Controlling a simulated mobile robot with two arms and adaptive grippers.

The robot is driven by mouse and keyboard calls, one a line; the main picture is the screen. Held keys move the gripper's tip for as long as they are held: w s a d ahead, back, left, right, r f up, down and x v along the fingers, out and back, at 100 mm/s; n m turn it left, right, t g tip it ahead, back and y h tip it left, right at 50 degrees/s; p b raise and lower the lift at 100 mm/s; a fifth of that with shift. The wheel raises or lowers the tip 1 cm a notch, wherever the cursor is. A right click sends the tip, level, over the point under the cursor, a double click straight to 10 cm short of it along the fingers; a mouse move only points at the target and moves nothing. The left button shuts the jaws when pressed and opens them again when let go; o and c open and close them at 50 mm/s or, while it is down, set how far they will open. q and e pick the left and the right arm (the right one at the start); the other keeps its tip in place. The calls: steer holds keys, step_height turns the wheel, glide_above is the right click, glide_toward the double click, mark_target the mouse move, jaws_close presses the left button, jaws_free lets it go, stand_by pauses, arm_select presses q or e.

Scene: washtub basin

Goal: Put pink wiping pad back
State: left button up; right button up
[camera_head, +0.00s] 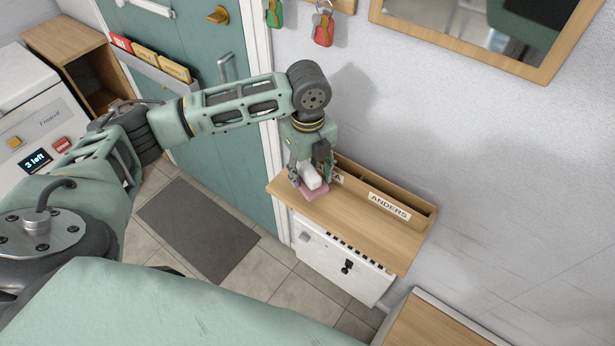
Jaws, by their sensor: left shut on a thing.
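The pink wiping pad (315,194) has a white grip block (310,177) on top. It is at the left part of a wooden shelf top (345,218), and I cannot tell whether it touches the wood. My left gripper (308,178) is shut on the white block of the pad, pointing down. Its fingers partly cover the block. My right gripper is not in view.
A wooden organizer tray labelled ANDERS (390,206) runs along the back of the shelf against the wall. A white box with a dark keyhole (338,262) hangs below. A teal door (195,60) and grey mat (198,228) are at left. The shelf's front right is clear.

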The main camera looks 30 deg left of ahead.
mark_target(308, 181)
arm_select(q)
step_height(308, 181, down, 3)
steer(key=shift+s+p, duration=0.15)
steer(key=shift+p, duration=0.45)
steer(key=shift+a+f, duration=0.1)
steer(key=shift+f, duration=0.4)
steer(key=o, duration=0.6)
steer(key=shift+c, duration=0.2)
steer(key=shift+o, duration=0.8)
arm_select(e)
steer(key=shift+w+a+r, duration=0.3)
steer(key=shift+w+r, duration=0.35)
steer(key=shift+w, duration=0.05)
arm_select(q)
steer(key=shift+r, duration=0.1)
